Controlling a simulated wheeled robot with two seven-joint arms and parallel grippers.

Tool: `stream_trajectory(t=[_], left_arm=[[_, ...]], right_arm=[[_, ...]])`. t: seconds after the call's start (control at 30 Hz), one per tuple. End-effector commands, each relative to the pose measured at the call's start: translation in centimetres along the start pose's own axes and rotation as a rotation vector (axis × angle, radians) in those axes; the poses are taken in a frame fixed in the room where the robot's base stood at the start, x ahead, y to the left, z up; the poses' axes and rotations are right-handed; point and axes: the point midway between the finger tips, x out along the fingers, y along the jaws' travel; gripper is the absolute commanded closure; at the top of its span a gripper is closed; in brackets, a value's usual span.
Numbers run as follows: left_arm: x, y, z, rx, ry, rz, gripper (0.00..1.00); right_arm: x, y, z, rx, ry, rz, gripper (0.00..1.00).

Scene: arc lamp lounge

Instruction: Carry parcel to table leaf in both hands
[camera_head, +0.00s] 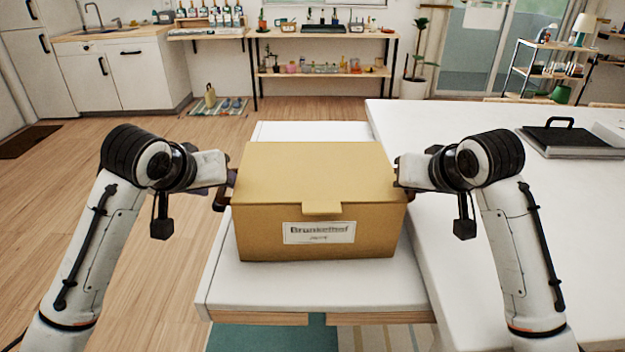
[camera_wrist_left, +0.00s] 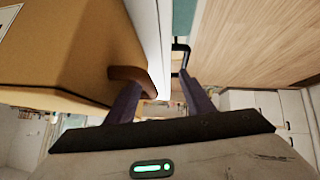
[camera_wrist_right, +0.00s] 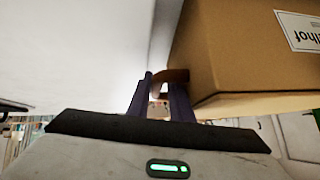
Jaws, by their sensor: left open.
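The parcel (camera_head: 310,175) is a closed tan cardboard box with a white label, upright on a narrow white tabletop (camera_head: 310,290). A larger white table surface (camera_head: 500,220) adjoins it on the right; I cannot tell which one is the leaf. My left gripper (camera_head: 226,190) is open at the parcel's left side. Its fingers (camera_wrist_left: 160,90) stand apart, with the brown side handle (camera_wrist_left: 130,75) by the left finger. My right gripper (camera_head: 402,185) is at the right side. Its fingers (camera_wrist_right: 160,92) are close together around the right handle (camera_wrist_right: 175,75); its hold is unclear.
A black tray-like case with a handle (camera_head: 568,138) lies at the far right of the large table. The large table is bare between it and the parcel. Wooden floor (camera_head: 130,250) lies left. A shelf bench (camera_head: 325,72) and kitchen counter (camera_head: 120,65) stand at the back.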

Motion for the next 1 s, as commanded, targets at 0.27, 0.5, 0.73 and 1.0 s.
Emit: stream_trajectory(t=[0.27,0.5,0.73,1.0], left_arm=[[-4.5,0.9,-0.1,0.006,0.008,0.025,0.40],[-6.9,0.7,-0.2,0.006,0.008,0.022,0.40],[-7.3,0.7,-0.2,0.007,0.009,0.021,0.40],[-7.4,0.7,-0.2,0.007,0.010,0.021,0.40]], right_arm=[[0.1,-1.1,0.2,-0.007,-0.004,-0.023,0.69],[0.1,-1.0,0.2,-0.006,-0.004,-0.022,0.69],[0.2,-0.7,0.2,-0.001,-0.004,-0.012,0.69],[0.3,-0.4,0.3,0.002,-0.007,-0.005,0.48]])
